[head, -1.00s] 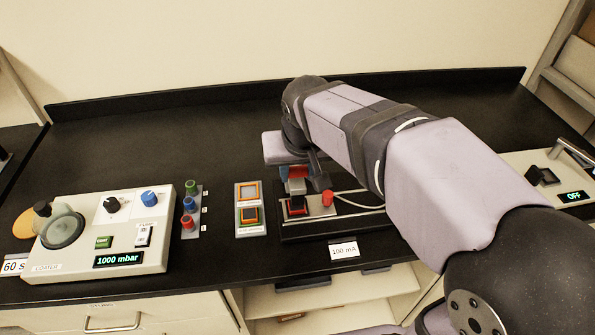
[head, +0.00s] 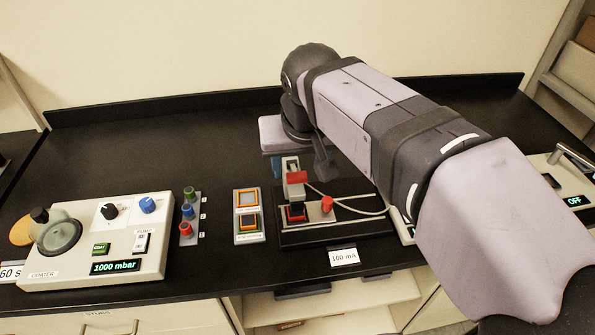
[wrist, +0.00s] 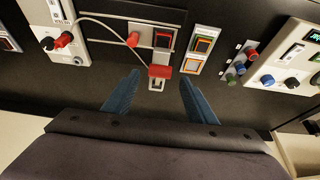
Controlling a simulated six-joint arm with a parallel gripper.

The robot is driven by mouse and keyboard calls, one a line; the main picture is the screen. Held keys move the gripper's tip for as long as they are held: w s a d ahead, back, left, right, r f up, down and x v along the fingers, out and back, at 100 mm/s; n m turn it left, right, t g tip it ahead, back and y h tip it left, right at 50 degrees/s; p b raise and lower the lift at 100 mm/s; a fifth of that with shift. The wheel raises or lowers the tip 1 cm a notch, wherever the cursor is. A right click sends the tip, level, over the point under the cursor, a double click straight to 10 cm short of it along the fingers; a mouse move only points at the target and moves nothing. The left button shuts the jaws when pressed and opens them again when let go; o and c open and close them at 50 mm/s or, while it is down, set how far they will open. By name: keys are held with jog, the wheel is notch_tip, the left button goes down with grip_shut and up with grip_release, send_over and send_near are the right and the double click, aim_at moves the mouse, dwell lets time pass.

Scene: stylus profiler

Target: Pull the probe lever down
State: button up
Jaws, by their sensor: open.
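The probe lever (head: 297,178) has a red handle on a pale slotted bracket, above the back of a dark base with a grey plate. In the wrist view the red handle (wrist: 160,71) lies between and just past the fingertips, apart from them. My gripper (wrist: 160,79) is open and empty, its two blue fingers spread wide. In the head view my gripper hangs behind and above the lever, its fingers mostly hidden. I cannot tell the lever's exact height in its slot.
Two square buttons (head: 249,216) and a strip of coloured knobs (head: 188,215) stand to the left. The coater box (head: 100,245) is farther left. The bench behind is clear.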

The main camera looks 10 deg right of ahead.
jog(key=shift+s+r, duration=0.25)
jog(key=shift+r, duration=0.35)
jog(key=shift+r, duration=0.2)
jog(key=c, duration=0.9)
jog(key=shift+d+r+p, duration=0.15)
jog(key=shift+r+p, duration=0.15)
jog(key=shift+p, duration=0.35)
grip_shut()
notch_tip(320, 180, up, 10)
jog(key=g+p, duration=0.3)
jog(key=p, duration=0.5)
send_over(296, 171)
jog(key=shift+f, duration=0.15)
